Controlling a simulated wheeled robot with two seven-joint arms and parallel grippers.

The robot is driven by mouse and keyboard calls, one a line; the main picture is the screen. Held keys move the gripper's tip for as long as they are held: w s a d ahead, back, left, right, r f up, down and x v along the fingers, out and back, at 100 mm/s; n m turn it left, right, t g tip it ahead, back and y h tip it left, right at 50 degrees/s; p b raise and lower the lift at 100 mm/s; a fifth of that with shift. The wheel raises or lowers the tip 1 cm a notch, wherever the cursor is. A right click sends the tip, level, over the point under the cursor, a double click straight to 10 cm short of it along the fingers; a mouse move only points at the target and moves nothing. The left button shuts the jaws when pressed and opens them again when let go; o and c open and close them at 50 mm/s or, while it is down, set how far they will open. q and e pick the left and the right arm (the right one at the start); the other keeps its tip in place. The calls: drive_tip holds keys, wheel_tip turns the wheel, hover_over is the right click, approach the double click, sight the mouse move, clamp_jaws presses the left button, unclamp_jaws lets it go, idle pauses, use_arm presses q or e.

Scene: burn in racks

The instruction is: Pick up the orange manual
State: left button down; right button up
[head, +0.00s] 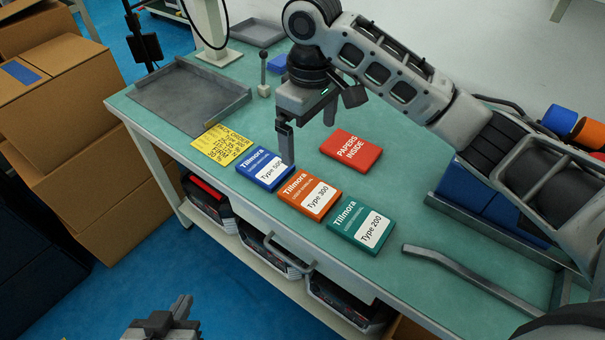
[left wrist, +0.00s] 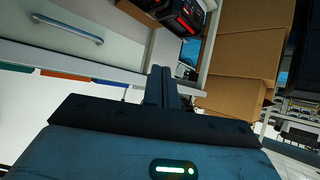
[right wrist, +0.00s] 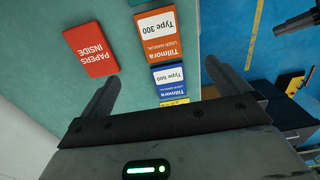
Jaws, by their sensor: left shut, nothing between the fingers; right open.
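The orange manual (head: 309,198), labelled Type 300, lies flat on the green bench top between the blue Type 500 manual (head: 265,167) and the teal Type 200 manual (head: 361,226). It also shows in the right wrist view (right wrist: 158,36), above and between the fingers. My right gripper (head: 308,142) is open and empty, fingers pointing down above the bench, near the blue manual and the red packet. My left gripper (head: 180,312) is shut and empty, low in front of the bench; its closed fingers show in the left wrist view (left wrist: 160,84).
A red "Papers inside" packet (head: 351,149) and a yellow order sheet (head: 222,144) lie near the manuals. A grey tray (head: 178,123) is at the bench's far left. A metal bar (head: 440,262) and blue bins (head: 497,203) are at right. Cardboard boxes (head: 90,150) stand left.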

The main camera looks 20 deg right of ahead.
hover_over(307, 191)
wheel_tip(307, 191, down, 6)
drive_tip(key=f, duration=0.3)
drive_tip(key=shift+s+d+f, duration=0.15)
drive_tip(key=shift+s+f, duration=0.1)
drive_tip(key=shift+s, duration=0.1)
drive_tip(key=shift+f, duration=0.45)
drive_tip(key=f, duration=0.5)
drive_tip(key=shift+w, duration=0.4)
use_arm(q)
drive_tip(key=shift+s+f, duration=0.5)
drive_tip(key=shift+s, duration=0.4)
use_arm(e)
drive_tip(key=shift+r, duration=0.1)
drive_tip(key=c, duration=1.1)
